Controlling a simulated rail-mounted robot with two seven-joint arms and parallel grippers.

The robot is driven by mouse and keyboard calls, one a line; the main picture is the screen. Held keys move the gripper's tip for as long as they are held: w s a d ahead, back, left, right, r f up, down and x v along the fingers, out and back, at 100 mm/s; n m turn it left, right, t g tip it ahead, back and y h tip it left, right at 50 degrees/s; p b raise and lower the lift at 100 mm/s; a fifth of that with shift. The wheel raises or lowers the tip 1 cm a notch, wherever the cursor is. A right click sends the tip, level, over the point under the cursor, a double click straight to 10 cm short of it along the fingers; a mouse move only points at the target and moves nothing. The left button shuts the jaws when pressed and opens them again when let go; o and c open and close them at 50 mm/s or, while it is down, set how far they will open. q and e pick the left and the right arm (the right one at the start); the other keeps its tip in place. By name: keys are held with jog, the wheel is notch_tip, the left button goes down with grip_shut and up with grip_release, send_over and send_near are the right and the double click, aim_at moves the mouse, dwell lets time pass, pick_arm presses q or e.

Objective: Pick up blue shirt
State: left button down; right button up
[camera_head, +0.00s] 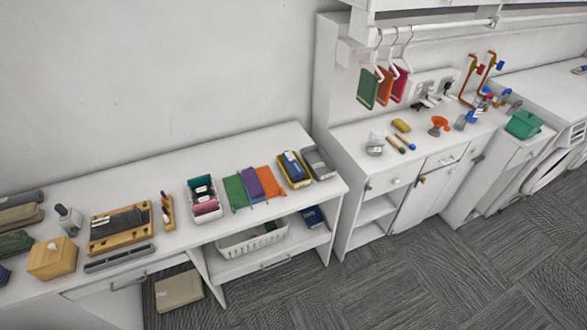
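No thing that is plainly a blue shirt can be made out. Flat cloth-like pieces lie side by side on the long white table: a green one (235,192), a blue-purple one (252,184) in the middle, and an orange one (267,181). The blue-purple piece is the closest to blue among them; I cannot tell if it is a shirt. A green (367,89), an orange (385,86) and a pink-red garment (399,84) hang on hangers from a rod. Neither of my grippers is in view.
A yellow tray (306,182) with a dark blue item and a white bin (206,208) flank the cloths. A white basket (253,240) sits on the shelf below. A box (179,291) lies on the carpet. The carpet in front (430,275) is clear.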

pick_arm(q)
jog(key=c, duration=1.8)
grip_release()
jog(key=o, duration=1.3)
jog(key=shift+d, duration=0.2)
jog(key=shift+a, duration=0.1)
